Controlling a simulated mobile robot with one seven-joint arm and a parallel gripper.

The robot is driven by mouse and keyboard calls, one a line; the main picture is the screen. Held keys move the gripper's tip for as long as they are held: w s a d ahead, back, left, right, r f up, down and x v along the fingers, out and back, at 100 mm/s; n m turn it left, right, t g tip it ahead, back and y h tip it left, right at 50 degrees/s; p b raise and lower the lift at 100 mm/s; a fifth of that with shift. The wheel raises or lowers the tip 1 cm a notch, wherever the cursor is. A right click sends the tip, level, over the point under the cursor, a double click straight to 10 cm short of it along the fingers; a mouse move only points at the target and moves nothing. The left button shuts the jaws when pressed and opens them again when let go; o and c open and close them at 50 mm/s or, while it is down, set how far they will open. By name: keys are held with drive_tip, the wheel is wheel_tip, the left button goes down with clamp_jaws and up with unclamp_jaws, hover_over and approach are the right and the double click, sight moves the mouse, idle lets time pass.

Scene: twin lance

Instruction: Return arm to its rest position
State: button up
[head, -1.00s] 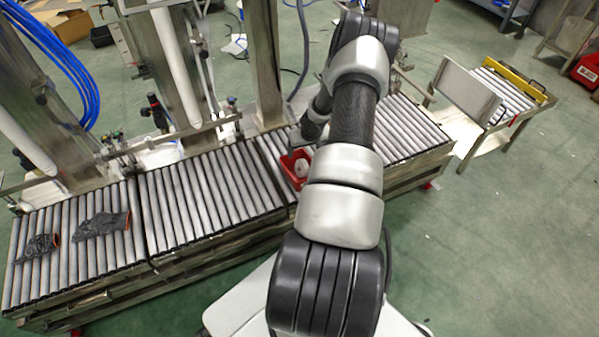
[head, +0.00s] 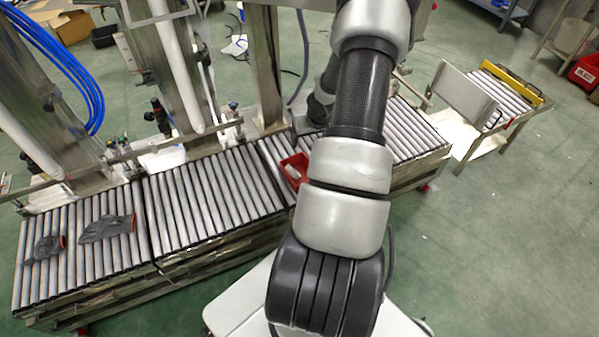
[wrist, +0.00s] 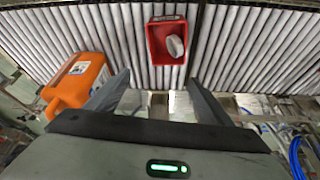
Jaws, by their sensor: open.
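My gripper (wrist: 158,100) is open and empty in the wrist view, its two dark fingers spread apart. Ahead of the fingers, a red bin (wrist: 154,50) sits on the roller conveyor with a white round object (wrist: 175,46) inside it. In the head view my arm reaches out over the conveyor, and the red bin (head: 288,172) shows partly behind it. The gripper's fingers are hidden behind my arm there.
An orange container (wrist: 76,88) is left of my fingers in the wrist view. The roller conveyor (head: 205,200) runs across the head view, with dark gloves (head: 105,228) at its left end. Metal posts (head: 165,60) and blue hoses (head: 75,70) stand behind it. Green floor is open at right.

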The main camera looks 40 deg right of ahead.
drive_tip(key=shift+p+v, duration=0.3)
drive_tip(key=shift+v, duration=1.2)
